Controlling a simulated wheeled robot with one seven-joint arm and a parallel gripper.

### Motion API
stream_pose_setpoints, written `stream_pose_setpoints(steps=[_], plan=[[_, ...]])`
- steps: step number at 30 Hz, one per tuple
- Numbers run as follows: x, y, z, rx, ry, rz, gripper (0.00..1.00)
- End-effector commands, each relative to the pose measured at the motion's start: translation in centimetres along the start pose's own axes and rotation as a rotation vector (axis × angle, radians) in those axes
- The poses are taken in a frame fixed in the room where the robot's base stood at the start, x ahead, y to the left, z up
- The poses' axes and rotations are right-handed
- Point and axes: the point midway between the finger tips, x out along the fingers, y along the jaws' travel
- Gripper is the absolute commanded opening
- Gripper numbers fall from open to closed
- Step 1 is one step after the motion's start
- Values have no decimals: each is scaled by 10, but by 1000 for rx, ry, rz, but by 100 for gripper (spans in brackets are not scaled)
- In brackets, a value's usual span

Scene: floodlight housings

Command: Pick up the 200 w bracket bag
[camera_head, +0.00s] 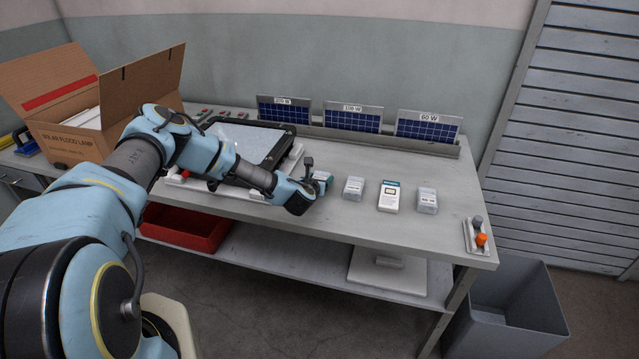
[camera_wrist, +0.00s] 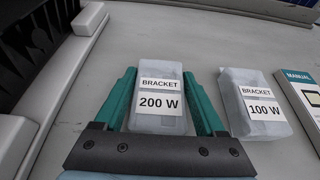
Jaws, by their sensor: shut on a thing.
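The 200 W bracket bag (camera_wrist: 160,112) is a pale translucent packet with a white label reading "BRACKET 200 W". In the wrist view it sits between the two green fingers of my gripper (camera_wrist: 162,100), which are shut on its sides. In the head view my gripper (camera_head: 320,182) is low over the bench, and the arm's end mostly hides the bag. I cannot tell whether the bag touches the bench top.
The 100 W bracket bag (camera_wrist: 260,105) lies just right of my gripper. A manual box (camera_head: 389,196) and another bag (camera_head: 427,200) stand further right. The floodlight housing (camera_head: 250,142) is to the left. Small solar panels (camera_head: 352,117) line the back.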

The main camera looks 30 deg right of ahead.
Motion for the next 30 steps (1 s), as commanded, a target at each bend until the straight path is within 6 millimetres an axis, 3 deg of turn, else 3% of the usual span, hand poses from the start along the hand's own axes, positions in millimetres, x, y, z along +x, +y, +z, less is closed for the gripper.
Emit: stream_pose_setpoints(steps=[1,12,22,30], plan=[[0,0,0,0,0,0,48],[0,0,0,0,0,0,8],[-2,1,9,-1,-3,1,8],[-21,0,54,1,-5,-1,8]])
